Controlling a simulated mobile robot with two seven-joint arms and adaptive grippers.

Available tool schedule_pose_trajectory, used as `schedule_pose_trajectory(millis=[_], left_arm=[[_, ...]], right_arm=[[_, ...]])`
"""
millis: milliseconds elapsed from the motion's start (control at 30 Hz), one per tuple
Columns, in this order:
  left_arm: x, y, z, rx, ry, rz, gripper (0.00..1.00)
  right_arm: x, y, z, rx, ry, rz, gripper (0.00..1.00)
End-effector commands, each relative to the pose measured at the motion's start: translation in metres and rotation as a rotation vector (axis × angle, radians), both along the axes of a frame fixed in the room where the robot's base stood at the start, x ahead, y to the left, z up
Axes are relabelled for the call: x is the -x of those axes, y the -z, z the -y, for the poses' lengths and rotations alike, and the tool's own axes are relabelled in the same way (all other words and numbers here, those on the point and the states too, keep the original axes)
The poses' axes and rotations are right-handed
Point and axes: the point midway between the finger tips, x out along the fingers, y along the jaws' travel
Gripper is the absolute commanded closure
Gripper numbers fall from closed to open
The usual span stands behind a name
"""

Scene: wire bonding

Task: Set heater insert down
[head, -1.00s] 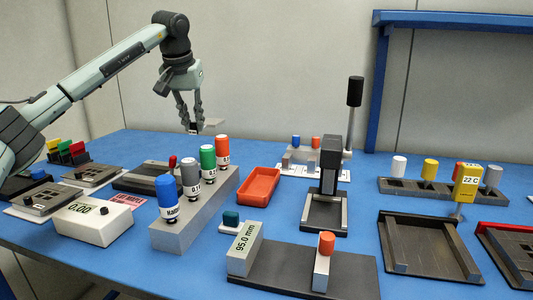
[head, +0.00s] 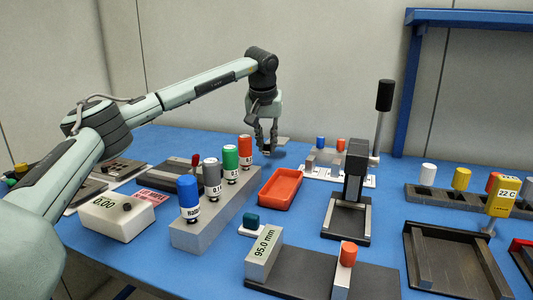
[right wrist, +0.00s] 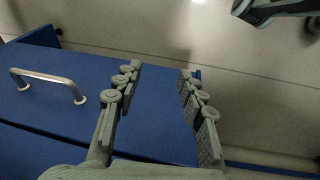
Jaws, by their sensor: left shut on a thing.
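My left gripper (head: 267,150) points down over the back part of the blue table and is shut on the heater insert (head: 283,140). The insert shows as a small flat grey piece sticking out to the right of the fingers. The fingers hide the rest of it. It is behind the red tray and left of the white fixture base. I cannot tell whether it touches the table. My right gripper (right wrist: 160,105) is open and empty in the right wrist view, its two fingers well apart; it is not in the head view.
The red tray (head: 280,187) and a block with several colored-top bottles (head: 215,217) stand in front of the left gripper. A press with a tall lever (head: 350,190) stands to the right. A blue drawer front with a metal handle (right wrist: 48,82) is near the right gripper.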

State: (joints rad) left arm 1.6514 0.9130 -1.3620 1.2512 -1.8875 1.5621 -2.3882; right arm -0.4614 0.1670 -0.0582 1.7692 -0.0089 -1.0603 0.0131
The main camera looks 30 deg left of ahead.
Motion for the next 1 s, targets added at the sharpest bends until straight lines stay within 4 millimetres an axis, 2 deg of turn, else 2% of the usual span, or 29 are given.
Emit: schedule_pose_trajectory(millis=[200,700,967,1000], left_arm=[[0.001,0.030,0.000,0.000,0.001,-0.001,1.00],[0.001,0.039,-0.001,0.000,-0.001,-0.001,1.00],[0.001,0.044,-0.001,0.000,-0.001,0.001,1.00],[0.001,0.044,-0.001,0.000,-0.001,0.000,0.81]], right_arm=[[0.001,0.002,0.000,-0.001,0.000,-0.001,0.60],[0.001,0.004,0.000,0.000,-0.002,-0.002,0.60],[0.006,0.012,0.001,0.003,-0.002,-0.014,0.60],[0.006,0.012,0.001,0.003,-0.002,-0.014,0.60]])
